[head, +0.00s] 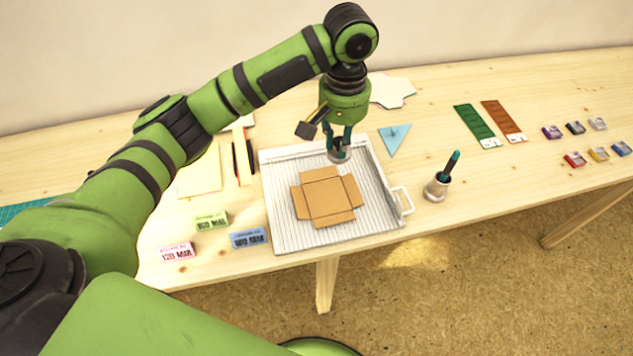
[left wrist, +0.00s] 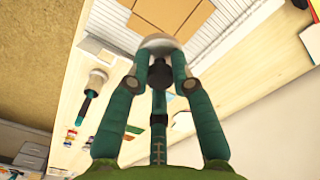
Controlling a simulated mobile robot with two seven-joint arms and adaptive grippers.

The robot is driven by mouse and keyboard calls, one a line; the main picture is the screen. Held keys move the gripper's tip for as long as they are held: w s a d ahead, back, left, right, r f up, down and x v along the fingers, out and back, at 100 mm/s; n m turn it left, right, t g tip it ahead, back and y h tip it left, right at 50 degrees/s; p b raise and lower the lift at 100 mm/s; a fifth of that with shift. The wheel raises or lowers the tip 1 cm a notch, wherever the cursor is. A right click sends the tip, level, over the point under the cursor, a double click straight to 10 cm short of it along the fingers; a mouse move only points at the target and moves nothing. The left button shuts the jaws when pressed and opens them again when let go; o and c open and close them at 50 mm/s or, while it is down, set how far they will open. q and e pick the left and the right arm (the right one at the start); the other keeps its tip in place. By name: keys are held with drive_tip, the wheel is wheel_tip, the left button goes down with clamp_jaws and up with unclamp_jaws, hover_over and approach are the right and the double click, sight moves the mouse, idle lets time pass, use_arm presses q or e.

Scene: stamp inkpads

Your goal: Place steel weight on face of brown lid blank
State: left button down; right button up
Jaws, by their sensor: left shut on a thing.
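The brown lid blank (head: 325,196), a flat cross-shaped piece with a square middle and side flaps, lies on the ribbed white tray. Its edge also shows at the top of the left wrist view (left wrist: 172,12). My left gripper (head: 340,146) is shut on the steel weight (head: 338,156), a small round metal piece with a dark knob. It is over the back of the tray, behind the blank and apart from it in the picture. The weight's pale round base shows beyond the fingertips in the left wrist view (left wrist: 160,42). My right gripper is not in view.
The white tray (head: 283,236) has a handle at its right. A pen cup (head: 437,189) stands right of it, a blue triangle (head: 394,137) behind. Several inkpads (head: 574,159) are far right.

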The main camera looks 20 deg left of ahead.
use_arm(q)
drive_tip(key=w+d+f+n, duration=0.1)
drive_tip(key=w+d+f, duration=0.35)
drive_tip(key=d, duration=0.35)
drive_tip(key=p, duration=0.4)
hover_over(326, 197)
wheel_tip(326, 197, down, 6)
drive_tip(key=shift+w+d+r, duration=0.1)
drive_tip(key=shift+f, duration=2.25)
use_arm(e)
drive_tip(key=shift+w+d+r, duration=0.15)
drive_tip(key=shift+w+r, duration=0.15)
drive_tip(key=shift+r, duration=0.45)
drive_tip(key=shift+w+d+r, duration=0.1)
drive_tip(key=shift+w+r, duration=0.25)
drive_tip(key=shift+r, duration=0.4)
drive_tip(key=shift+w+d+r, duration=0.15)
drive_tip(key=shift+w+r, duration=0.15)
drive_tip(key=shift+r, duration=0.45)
use_arm(q)
drive_tip(key=shift+f, duration=0.1)
drive_tip(key=c, duration=1.1)
unclamp_jaws()
